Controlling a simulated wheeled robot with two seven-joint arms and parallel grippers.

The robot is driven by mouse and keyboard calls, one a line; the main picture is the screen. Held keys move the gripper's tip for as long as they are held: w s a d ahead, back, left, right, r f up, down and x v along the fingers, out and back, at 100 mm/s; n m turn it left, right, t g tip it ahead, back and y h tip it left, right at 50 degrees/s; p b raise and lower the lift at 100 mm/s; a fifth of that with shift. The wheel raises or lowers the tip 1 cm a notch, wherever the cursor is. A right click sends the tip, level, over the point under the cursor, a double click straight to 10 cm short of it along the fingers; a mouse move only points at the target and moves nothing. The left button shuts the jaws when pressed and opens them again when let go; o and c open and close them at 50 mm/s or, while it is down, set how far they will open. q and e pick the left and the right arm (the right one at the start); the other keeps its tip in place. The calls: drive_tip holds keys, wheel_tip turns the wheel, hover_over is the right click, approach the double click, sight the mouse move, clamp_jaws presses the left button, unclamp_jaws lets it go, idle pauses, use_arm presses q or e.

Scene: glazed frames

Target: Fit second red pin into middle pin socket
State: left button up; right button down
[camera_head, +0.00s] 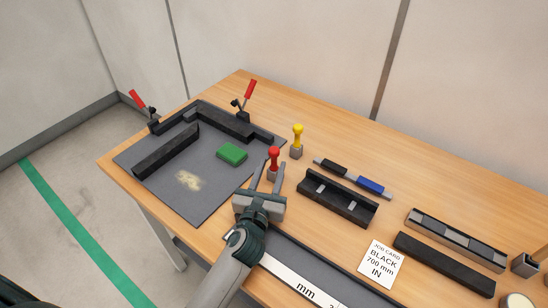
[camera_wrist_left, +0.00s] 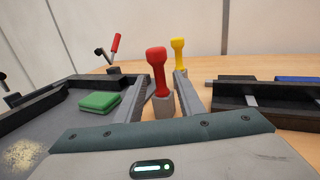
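A red knobbed pin (camera_head: 274,154) stands upright in a small grey block (camera_head: 272,174), just beyond the right edge of the dark grey mat. My left gripper (camera_head: 270,165) is open, with one finger on each side of the red pin and block. The red pin (camera_wrist_left: 157,72) also stands ahead of the gripper in the left wrist view, with the right finger (camera_wrist_left: 184,92) beside it; I see no clear contact. A yellow knobbed pin (camera_head: 298,134) stands in a similar block just behind. I cannot tell which socket is the middle one. My right gripper is not in view.
The mat (camera_head: 208,205) carries a black corner frame (camera_head: 228,124), a loose black bar (camera_head: 166,151), a green block (camera_head: 232,154) and red-handled clamps (camera_head: 249,90).

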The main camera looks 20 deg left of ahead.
sight(273, 164)
use_arm(q)
drive_tip(key=shift+w, duration=1.6)
clamp_jaws()
